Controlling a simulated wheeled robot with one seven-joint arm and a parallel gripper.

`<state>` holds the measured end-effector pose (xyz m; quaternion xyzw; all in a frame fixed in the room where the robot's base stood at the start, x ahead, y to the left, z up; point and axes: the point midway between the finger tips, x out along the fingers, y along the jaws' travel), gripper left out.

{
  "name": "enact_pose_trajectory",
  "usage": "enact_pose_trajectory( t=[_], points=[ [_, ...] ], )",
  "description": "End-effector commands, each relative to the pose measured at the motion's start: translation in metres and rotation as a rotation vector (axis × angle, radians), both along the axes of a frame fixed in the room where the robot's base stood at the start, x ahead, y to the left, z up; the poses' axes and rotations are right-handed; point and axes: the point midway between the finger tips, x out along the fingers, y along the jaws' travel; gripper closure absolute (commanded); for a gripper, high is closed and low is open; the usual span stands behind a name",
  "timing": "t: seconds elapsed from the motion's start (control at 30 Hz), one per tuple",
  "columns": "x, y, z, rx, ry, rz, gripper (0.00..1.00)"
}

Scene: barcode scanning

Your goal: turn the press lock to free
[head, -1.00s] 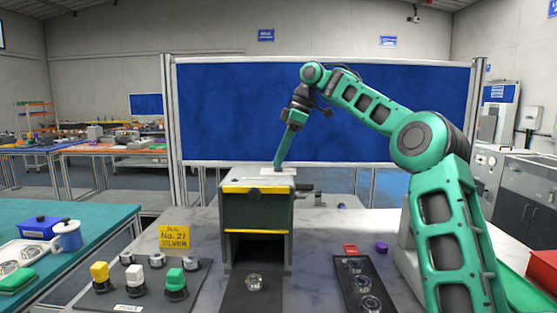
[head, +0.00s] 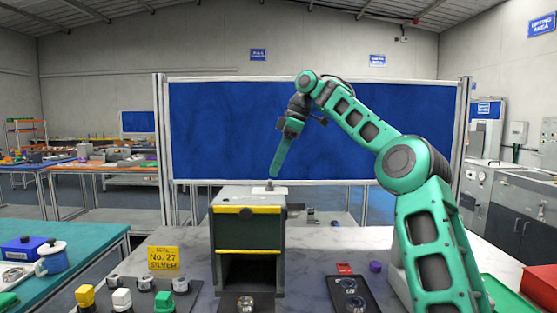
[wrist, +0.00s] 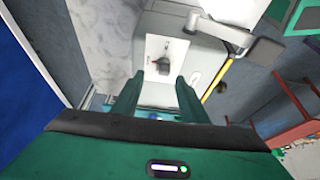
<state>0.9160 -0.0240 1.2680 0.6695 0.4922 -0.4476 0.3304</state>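The press (head: 249,228) is a grey and dark green box with yellow edges, standing on the marble-patterned bench. On its top is a pale plate with a small dark knob (head: 270,186), which looks like the press lock. In the wrist view the knob (wrist: 163,65) sits on the white plate, just beyond my fingertips. I cannot tell which setting it points to. My gripper (head: 272,175) points down just above the knob. In the wrist view its two green fingers (wrist: 156,80) are apart with nothing between them.
A grey lever with a dark end (wrist: 264,50) sticks out beside the press. A yellow sign (head: 164,258) and several coloured-handled stamps stand left of the press. A dark tray (head: 353,296) with round pieces lies to the right. A blue panel (head: 320,130) stands behind.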

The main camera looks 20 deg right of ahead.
Motion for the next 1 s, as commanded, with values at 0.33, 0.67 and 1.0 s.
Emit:
enact_pose_trajectory(
  t=[0.33, 0.67, 1.0],
  points=[
    [0.0, -0.012, 0.032, 0.001, -0.001, 0.0, 0.6],
    [-0.002, -0.015, 0.04, 0.002, 0.001, 0.001, 0.6],
    [-0.002, -0.015, 0.04, 0.002, 0.001, 0.001, 0.6]
  ],
)
